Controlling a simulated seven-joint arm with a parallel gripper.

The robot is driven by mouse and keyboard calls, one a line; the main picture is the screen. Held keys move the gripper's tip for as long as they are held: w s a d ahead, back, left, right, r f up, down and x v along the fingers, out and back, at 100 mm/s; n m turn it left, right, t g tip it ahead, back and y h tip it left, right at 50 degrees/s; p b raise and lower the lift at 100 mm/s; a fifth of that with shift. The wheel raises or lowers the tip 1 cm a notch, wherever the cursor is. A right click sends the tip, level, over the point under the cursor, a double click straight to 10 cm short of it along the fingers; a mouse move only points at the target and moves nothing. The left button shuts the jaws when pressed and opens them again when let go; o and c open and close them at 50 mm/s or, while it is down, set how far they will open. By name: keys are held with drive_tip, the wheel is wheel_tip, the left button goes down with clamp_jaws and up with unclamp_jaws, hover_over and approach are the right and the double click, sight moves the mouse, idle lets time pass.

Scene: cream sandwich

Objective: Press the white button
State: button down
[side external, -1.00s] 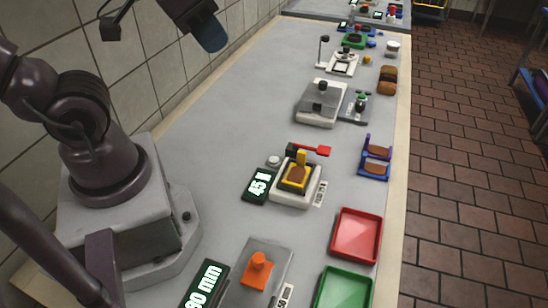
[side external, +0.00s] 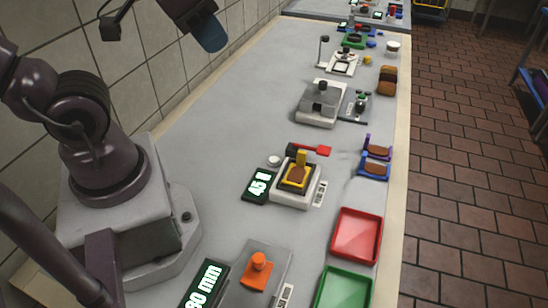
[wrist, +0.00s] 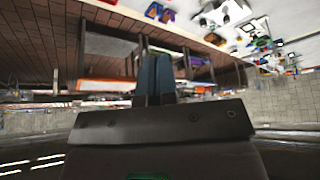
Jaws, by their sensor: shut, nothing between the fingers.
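A small round white button (side external: 274,160) stands on the table beside the scale (side external: 296,183), just above the scale's "45" display (side external: 259,186) in the side view. My gripper (side external: 210,36) is at the top of the side view, raised and well away from the button, towards the tiled wall. Its blue fingertips also show in the wrist view (wrist: 155,78), pressed together with nothing between them. The wrist view looks out across the room, and I cannot pick out the button there.
A red-handled tool (side external: 313,149) lies close to the button. A grey machine with a black knob (side external: 320,102) stands farther back. The table between the arm base and the button is clear.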

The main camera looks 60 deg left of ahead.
drive_tip(key=shift+a, duration=0.1)
drive_tip(key=m+t+h, duration=0.2)
drive_tip(key=m+h, duration=0.3)
drive_tip(key=m, duration=3)
hover_over(273, 158)
wheel_tip(273, 158, down, 23)
drive_tip(key=shift+a+f+n, duration=0.1)
drive_tip(key=shift+f+n, duration=0.05)
drive_tip(key=shift+n, duration=0.55)
drive_tip(key=shift+f, duration=4.4)
